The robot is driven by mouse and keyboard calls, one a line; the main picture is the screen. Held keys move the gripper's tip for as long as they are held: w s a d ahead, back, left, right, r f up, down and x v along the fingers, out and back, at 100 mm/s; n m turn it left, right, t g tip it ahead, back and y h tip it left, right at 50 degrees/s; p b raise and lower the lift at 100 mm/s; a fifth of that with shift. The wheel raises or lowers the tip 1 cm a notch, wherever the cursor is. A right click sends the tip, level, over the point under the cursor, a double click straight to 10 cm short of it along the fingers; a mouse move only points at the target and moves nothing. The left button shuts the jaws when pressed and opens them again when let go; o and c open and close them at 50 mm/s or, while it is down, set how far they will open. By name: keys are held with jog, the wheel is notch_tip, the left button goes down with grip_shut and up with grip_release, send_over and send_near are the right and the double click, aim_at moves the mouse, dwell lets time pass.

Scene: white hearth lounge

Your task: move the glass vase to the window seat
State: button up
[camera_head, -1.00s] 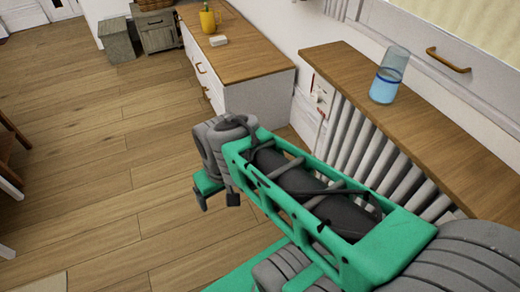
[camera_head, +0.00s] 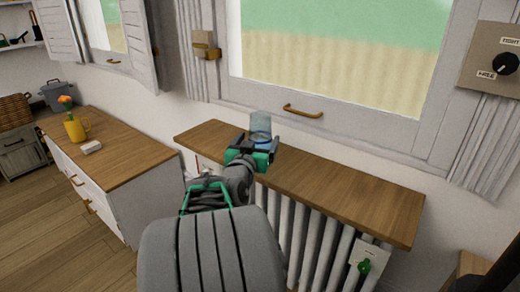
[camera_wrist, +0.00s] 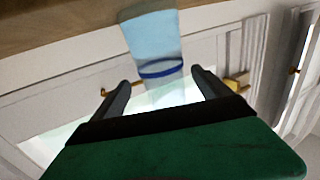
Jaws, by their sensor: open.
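The glass vase (camera_head: 260,124), clear with a blue band, stands upright on the wooden shelf (camera_head: 345,200) over the radiator, below the window. My gripper (camera_head: 256,146) is open in front of the vase, its fingers pointing at it. In the wrist view the picture is upside down; the vase (camera_wrist: 150,38) lies between and beyond the fingertips of my gripper (camera_wrist: 158,80), its blue band level with the gap. I cannot tell whether either finger touches it. The vase's lower part is partly hidden by my gripper in the head view. I cannot tell which surface is the window seat.
A white cabinet with a wooden top (camera_head: 120,150) stands at left, bearing a yellow mug (camera_head: 75,130) with a flower and a small white block (camera_head: 91,147). The shelf right of the vase is bare. A window handle (camera_head: 303,112) juts out behind.

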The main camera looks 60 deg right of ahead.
jog(key=x, duration=0.3)
jog(key=b+x, duration=0.1)
jog(key=x, duration=0.2)
jog(key=shift+w+d+f, duration=0.2)
jog(key=shift+d, duration=0.05)
jog(key=shift+w+d+r, duration=0.1)
jog(key=shift+d+r, duration=0.05)
jog(key=shift+d, duration=0.25)
jog(key=shift+c, duration=0.6)
jog(key=shift+a, duration=0.1)
grip_shut()
jog(key=shift+r, duration=0.1)
